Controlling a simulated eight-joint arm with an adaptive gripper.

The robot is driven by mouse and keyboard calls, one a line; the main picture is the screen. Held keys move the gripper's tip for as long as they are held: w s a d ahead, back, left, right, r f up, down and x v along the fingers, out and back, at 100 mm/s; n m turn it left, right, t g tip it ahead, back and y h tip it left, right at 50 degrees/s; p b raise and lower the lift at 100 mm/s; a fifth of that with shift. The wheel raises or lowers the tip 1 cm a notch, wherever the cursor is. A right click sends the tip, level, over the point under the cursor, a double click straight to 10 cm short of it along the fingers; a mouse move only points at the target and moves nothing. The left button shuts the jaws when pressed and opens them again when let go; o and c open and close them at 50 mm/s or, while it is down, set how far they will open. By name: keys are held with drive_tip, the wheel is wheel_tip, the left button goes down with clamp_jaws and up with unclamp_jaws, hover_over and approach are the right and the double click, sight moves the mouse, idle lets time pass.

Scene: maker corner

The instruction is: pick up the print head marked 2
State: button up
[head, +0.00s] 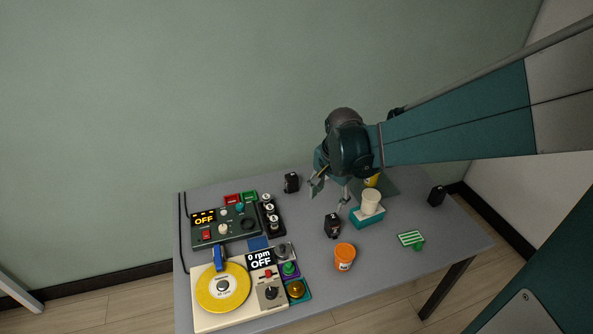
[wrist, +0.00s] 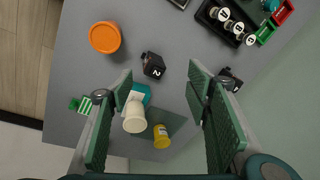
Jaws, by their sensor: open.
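The print head marked 2 is a small black block with a white 2, and it shows in the wrist view (wrist: 154,65). It sits on the grey table; a black block (head: 332,225) in the middle of the table in the head view appears to be it. My gripper (head: 329,191) is open and empty above the table, a little behind this block. In the wrist view my gripper's fingers (wrist: 161,78) are wide apart, and the block lies beyond their tips, between them in the picture.
A teal block (head: 368,218) with a cream cup (head: 370,202) stands close right of the print head. An orange jar (head: 344,257) is in front. Other black blocks stand at back (head: 291,183) and right (head: 436,196). A turntable (head: 222,287) and control box (head: 224,225) fill the left.

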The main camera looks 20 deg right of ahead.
sight(334, 218)
drive_tip(key=w+d+f+m, duration=0.1)
drive_tip(key=d+f, duration=0.1)
drive_tip(key=f, duration=0.2)
drive_tip(key=w+d+f+m+g, duration=0.1)
drive_tip(key=w+f+m, duration=0.1)
drive_tip(key=f, duration=0.2)
drive_tip(key=w+d+f+m+g+b, duration=0.1)
drive_tip(key=w+d+f+m, duration=0.1)
drive_tip(key=f, duration=0.3)
drive_tip(key=shift+d+f, duration=0.1)
drive_tip(key=shift+d, duration=0.25)
drive_tip(key=shift+f, duration=1.25)
drive_tip(key=shift+f+b, duration=0.15)
drive_tip(key=shift+b, duration=0.15)
drive_tip(key=shift+a+f+b, duration=0.15)
drive_tip(key=shift+f+b, duration=0.4)
drive_tip(key=shift+f, duration=1.95)
drive_tip(key=c, duration=1.1)
